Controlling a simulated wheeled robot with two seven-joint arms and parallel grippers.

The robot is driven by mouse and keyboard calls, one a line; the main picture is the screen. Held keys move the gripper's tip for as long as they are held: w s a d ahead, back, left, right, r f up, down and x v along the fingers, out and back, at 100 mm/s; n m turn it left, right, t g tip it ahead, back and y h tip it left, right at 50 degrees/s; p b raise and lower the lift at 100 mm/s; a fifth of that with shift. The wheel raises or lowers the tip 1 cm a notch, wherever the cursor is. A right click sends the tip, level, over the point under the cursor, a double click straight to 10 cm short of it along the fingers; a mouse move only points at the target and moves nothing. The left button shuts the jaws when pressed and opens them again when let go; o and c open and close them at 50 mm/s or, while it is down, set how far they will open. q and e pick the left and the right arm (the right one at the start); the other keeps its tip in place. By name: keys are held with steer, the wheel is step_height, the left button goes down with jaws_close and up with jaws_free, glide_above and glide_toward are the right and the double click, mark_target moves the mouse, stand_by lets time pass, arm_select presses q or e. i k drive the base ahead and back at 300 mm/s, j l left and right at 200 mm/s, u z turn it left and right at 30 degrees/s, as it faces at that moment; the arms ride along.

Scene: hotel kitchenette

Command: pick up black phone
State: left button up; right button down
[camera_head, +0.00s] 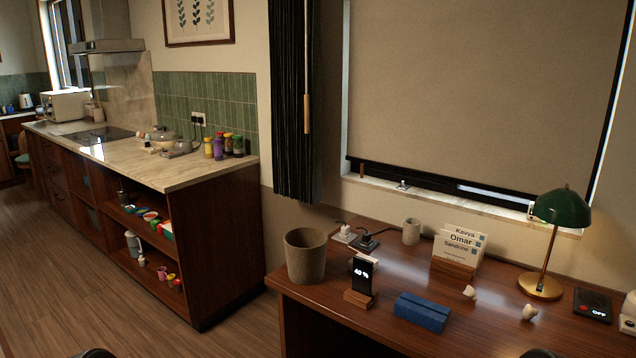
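The black phone (362,276) stands upright on a small wooden stand (358,299) near the front left of the brown desk (440,295). Its screen faces me and shows "40 %". Nothing touches it except the stand.
A brown bin-like cup (306,255) stands just left of the phone, and a blue block (421,312) lies to its right. A card holder (453,268), white knobs, a green lamp (561,210) and a black "OFF" device (592,305) are further right. Chargers lie behind.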

mark_target(363, 269)
steer(key=i+u, duration=0.3)
steer(key=i, duration=0.35)
steer(key=i+u, duration=0.3)
steer(key=i, duration=0.35)
steer(key=k+j, duration=0.1)
steer(key=i+l, duration=0.1)
